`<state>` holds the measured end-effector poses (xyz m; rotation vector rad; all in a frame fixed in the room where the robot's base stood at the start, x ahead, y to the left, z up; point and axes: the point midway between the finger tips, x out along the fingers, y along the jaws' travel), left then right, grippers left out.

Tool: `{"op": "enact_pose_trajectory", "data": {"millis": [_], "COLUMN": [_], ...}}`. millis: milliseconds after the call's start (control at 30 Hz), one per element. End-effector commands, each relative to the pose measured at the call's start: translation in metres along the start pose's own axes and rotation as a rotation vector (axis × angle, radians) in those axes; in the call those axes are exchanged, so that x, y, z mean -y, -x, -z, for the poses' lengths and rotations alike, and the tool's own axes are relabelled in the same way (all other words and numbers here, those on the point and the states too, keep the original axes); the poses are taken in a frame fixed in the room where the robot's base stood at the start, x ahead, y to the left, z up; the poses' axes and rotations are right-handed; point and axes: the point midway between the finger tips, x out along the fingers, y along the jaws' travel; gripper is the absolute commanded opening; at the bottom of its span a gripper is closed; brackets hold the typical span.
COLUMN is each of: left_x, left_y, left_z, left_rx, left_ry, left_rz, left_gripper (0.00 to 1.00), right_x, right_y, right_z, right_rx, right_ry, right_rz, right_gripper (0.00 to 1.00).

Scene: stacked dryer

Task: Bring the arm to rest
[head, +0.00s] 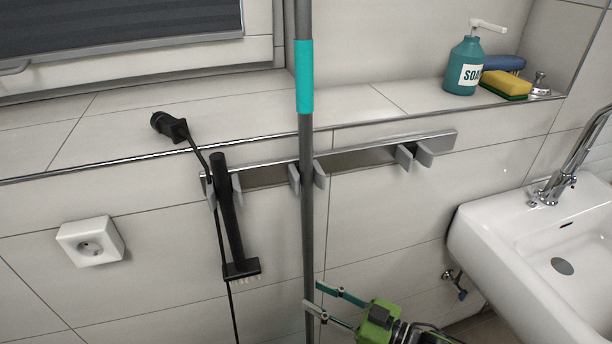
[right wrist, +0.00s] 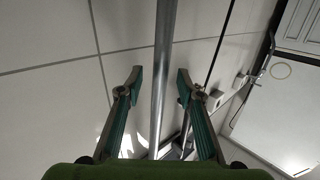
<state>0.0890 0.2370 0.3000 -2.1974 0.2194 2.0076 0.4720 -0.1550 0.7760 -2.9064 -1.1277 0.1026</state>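My right gripper (head: 313,295) is at the bottom of the head view, beside the lower part of a long grey pole (head: 307,235) with a teal grip band. In the right wrist view, the two fingers of the right gripper (right wrist: 160,72) are spread wide, one on each side of the pole (right wrist: 166,30). Gaps show between the pole and both fingertips, so the gripper is open and holds nothing. The pole stands upright in a clip of the wall rack, and its lower end is out of the head view. My left gripper is not in view.
The wall rack (head: 350,160) also holds a black brush (head: 232,220). A black cabled device (head: 170,127) lies at the ledge. A soap bottle (head: 463,68) and yellow sponge (head: 506,84) stand on the ledge. A white sink (head: 500,245) is right; a socket (head: 90,241) is left.

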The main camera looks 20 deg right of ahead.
Motion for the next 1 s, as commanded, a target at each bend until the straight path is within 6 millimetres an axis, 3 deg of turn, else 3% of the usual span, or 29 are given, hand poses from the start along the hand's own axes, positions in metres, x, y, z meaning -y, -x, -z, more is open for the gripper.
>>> {"op": "enact_pose_trajectory", "data": {"millis": [100, 300, 533, 633, 767, 900, 1000], "left_x": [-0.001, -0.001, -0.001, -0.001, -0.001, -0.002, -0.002], "left_y": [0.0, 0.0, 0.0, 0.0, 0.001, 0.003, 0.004], "left_z": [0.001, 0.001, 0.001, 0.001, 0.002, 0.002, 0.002], "left_rx": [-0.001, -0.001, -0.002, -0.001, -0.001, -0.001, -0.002], "left_ry": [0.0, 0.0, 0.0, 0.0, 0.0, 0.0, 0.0], "left_rz": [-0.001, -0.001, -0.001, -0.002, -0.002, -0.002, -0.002], "left_gripper": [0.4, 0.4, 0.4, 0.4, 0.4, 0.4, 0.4], "right_x": [0.001, 0.001, -0.001, -0.012, -0.045, -0.078, -0.082], "right_y": [0.028, 0.065, 0.085, 0.089, 0.099, 0.13, 0.161], "right_z": [-0.002, 0.0, 0.0, -0.015, -0.071, -0.167, -0.238], "right_rx": [0.005, 0.0, -0.001, 0.026, 0.134, 0.337, 0.501], "right_ry": [-0.002, -0.002, 0.0, 0.007, 0.025, 0.022, -0.005], "right_rz": [0.001, 0.001, -0.003, -0.04, -0.167, -0.345, -0.446], "right_gripper": [0.34, 0.34, 0.34, 0.34, 0.34, 0.34, 0.34]}}
